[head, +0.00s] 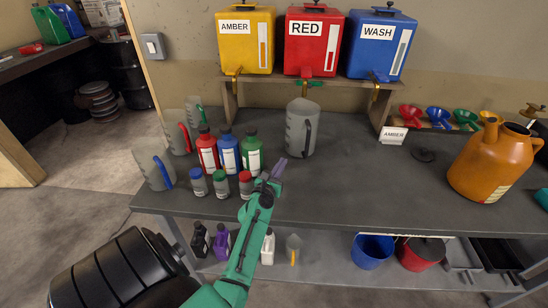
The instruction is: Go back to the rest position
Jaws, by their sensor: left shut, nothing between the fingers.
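My left gripper (277,171), with purple fingers on a teal arm, is shut and empty. It is over the front part of the dark workbench (345,188), to the right of the small red-capped jar (245,184) and in front of the green bottle (252,151). A large grey jug (300,128) stands upright behind it, apart from the fingers. My right gripper is not in view.
Red (207,151) and blue (228,151) bottles and several grey jugs crowd the bench's left. The AMBER (243,55), RED (290,60) and WASH (368,60) tanks sit on a shelf. An orange jug (487,165) stands right. The bench's middle is clear.

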